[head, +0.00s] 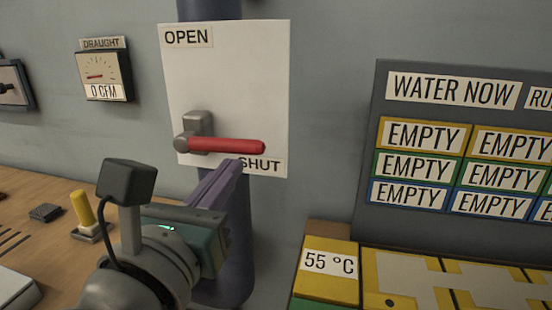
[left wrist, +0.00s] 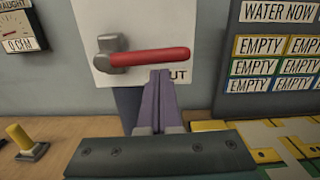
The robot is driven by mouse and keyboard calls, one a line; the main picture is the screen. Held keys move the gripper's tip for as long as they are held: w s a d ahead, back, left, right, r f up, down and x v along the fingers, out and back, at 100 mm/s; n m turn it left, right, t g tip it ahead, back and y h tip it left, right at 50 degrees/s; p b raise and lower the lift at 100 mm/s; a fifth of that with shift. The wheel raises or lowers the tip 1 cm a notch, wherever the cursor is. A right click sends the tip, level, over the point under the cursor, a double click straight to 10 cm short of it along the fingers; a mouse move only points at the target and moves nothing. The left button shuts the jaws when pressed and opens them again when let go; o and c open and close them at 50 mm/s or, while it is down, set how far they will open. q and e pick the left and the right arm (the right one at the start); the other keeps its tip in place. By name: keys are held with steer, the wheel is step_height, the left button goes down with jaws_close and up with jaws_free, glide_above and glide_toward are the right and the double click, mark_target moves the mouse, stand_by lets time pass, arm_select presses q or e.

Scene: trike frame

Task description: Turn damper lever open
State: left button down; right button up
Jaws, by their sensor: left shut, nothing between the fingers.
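The damper lever (head: 227,145) has a red handle on a grey pivot (head: 197,127). It lies level, pointing right, just above the SHUT label (head: 262,166); the OPEN label (head: 187,37) is at the top left of the white plate (head: 240,80). My left gripper (head: 232,172) is shut and empty, its purple fingers just below the lever handle. In the left wrist view the fingertips (left wrist: 159,74) show just under the red handle (left wrist: 150,57). I cannot tell whether they touch it. My right gripper is not in view.
A draught gauge (head: 103,75) reading 0 CFM hangs at the left. A yellow switch (head: 82,208) stands on the wooden counter (head: 40,192). At the right are a dark WATER NOW board (head: 450,110) and a yellow panel reading 55 °C (head: 330,288). A dark pipe (head: 238,240) runs behind the plate.

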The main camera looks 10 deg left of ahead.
mark_target(225, 149)
arm_select(q)
steer(key=shift+d+r+n, duration=0.1)
steer(key=shift+r+n, duration=0.35)
steer(key=shift+n, duration=0.25)
stand_by(0.3)
step_height(225, 149, up, 2)
steer(key=n, duration=0.1)
steer(key=n+p, duration=0.1)
steer(key=n, duration=0.1)
steer(key=shift+r+n, duration=0.25)
steer(key=shift+n, duration=0.15)
steer(key=a+r+n+y+p, duration=0.1)
steer(key=a+r+n+p, duration=0.3)
steer(key=n, duration=0.9)
steer(key=shift+a+r+g+p, duration=0.3)
steer(key=shift+a+r+p, duration=0.1)
steer(key=shift+r+p, duration=0.35)
